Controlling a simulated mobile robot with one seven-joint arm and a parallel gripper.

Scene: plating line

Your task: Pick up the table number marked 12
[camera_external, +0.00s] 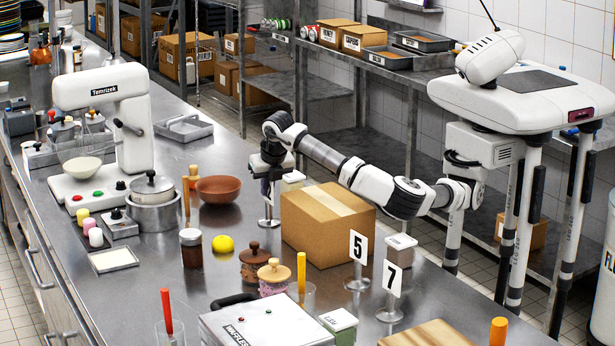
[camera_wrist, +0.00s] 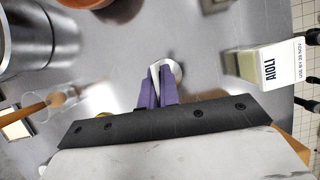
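My gripper (camera_wrist: 157,86) has its purple fingers close together on a thin white card, seen nearly edge-on in the wrist view. The card belongs to a table number (camera_wrist: 155,72) on a round metal base (camera_wrist: 174,70). In the outside view the fingers point down, and the metal stand (camera_external: 269,222) shows below them at the table, left of the cardboard box. The number on this card cannot be read.
The cardboard box (camera_external: 322,238) stands close to the right of my gripper. An AIOLI container (camera_wrist: 262,68) is close by on the right in the wrist view. A brown bowl (camera_external: 218,189) and a yellow lemon (camera_external: 223,244) are to the left. Some bare steel lies between them.

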